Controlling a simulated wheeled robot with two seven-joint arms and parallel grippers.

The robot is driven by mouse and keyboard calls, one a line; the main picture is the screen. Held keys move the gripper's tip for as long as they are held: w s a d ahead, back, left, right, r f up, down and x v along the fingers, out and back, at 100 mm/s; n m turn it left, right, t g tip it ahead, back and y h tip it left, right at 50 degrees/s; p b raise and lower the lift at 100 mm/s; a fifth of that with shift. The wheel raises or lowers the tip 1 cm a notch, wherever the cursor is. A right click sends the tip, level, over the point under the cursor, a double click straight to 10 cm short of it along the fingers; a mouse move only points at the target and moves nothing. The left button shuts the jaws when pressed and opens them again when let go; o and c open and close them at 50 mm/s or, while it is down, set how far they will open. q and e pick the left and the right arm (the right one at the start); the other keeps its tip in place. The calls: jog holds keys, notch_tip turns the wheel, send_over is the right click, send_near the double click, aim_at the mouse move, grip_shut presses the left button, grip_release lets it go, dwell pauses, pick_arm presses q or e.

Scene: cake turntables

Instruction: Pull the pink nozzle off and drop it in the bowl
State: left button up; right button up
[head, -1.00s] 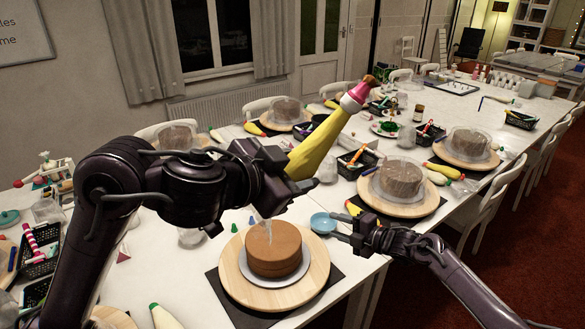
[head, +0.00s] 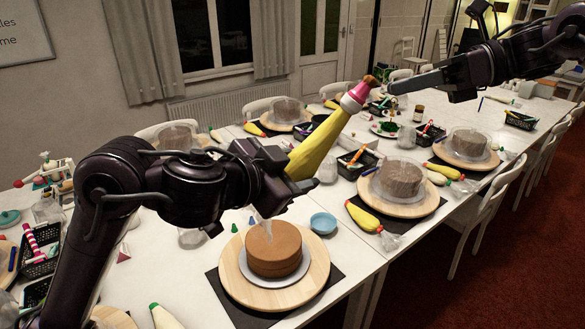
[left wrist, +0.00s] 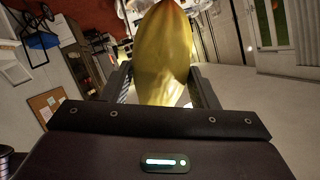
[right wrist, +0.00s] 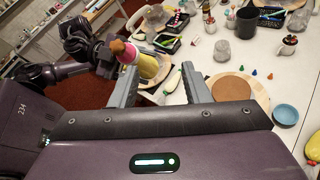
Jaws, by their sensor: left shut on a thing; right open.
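My left gripper (head: 298,183) is shut on a yellow piping bag (head: 318,146), held tilted above the table, upper end towards the right. The bag also fills the middle of the left wrist view (left wrist: 163,60). A pink nozzle (head: 359,92) sits at the bag's upper end, with a white ring below it and a brown tip above. My right gripper (head: 393,87) is open and empty, just right of the nozzle. In the right wrist view, the nozzle (right wrist: 129,53) shows beyond the left finger, not between the jaws. The blue bowl (head: 323,222) stands on the table, seemingly empty.
A brown cake (head: 273,250) stands on a wooden turntable (head: 240,283) below the bag. Another covered cake (head: 396,180) and a yellow bag (head: 363,216) are right of the bowl. Black baskets, chairs and several other cakes crowd the table farther back.

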jog(key=s+d+r+n, duration=0.2)
jog(key=s+r, duration=0.2)
jog(key=s, duration=0.1)
jog(key=shift+g, duration=0.3)
jog(key=shift+w+x, duration=0.2)
jog(key=shift+x, duration=2.05)
jog(key=shift+w+x, duration=0.2)
jog(key=shift+x, duration=2.05)
jog(key=shift+s+d+f, duration=0.1)
jog(key=shift+c, duration=0.3)
grip_shut()
jog(key=shift+d+r, duration=0.75)
jog(key=shift+r, duration=0.3)
jog(key=shift+d+r, duration=0.75)
jog(key=shift+r, duration=0.3)
